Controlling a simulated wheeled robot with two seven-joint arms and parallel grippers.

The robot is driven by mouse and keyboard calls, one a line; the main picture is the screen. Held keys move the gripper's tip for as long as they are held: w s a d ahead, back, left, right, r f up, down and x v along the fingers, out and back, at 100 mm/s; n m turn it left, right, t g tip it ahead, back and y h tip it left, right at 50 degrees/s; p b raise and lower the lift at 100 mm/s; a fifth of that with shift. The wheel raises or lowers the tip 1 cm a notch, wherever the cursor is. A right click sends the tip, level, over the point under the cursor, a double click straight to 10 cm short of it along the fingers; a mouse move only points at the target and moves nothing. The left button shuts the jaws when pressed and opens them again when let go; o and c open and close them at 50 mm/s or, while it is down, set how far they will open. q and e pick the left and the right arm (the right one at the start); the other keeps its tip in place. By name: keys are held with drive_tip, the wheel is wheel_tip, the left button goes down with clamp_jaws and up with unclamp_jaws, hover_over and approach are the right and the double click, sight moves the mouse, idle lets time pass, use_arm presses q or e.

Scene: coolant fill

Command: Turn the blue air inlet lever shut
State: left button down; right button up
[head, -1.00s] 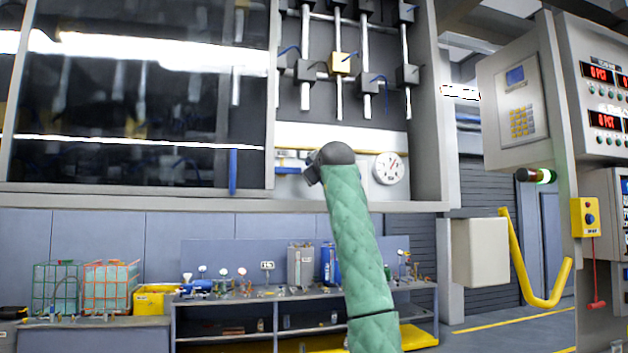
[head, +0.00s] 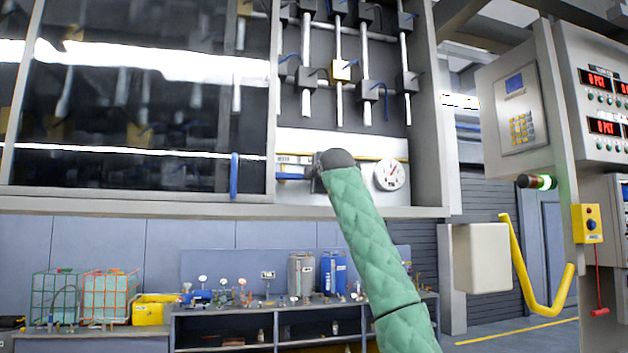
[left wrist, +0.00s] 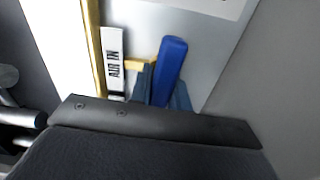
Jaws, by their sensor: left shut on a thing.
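The blue air inlet lever (head: 290,177) lies roughly level at the bottom of the grey valve panel, under a small label. In the left wrist view the lever (left wrist: 170,65) rises between the two fingers of my left gripper (left wrist: 164,95), beside the "AIR IN" label (left wrist: 113,65). My left gripper is shut on the lever. In the head view the fingers are mostly hidden behind my dark wrist and green-sleeved arm, which covers the lever's right end. My right gripper is not in view.
A round white gauge (head: 389,175) sits just right of my wrist. A dark glass pane (head: 130,100) with a blue upright handle (head: 234,175) is on the left. Several small valves with blue levers hang above. A shelf bench (head: 235,311) stands below.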

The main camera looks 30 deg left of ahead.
use_arm(q)
drive_tip(key=shift+f+n, duration=0.2)
drive_tip(key=shift+n, duration=0.2)
drive_tip(key=c, duration=1.3)
unclamp_jaws()
drive_tip(key=shift+s, duration=0.1)
drive_tip(key=shift+r, duration=0.1)
drive_tip(key=shift+d, duration=0.1)
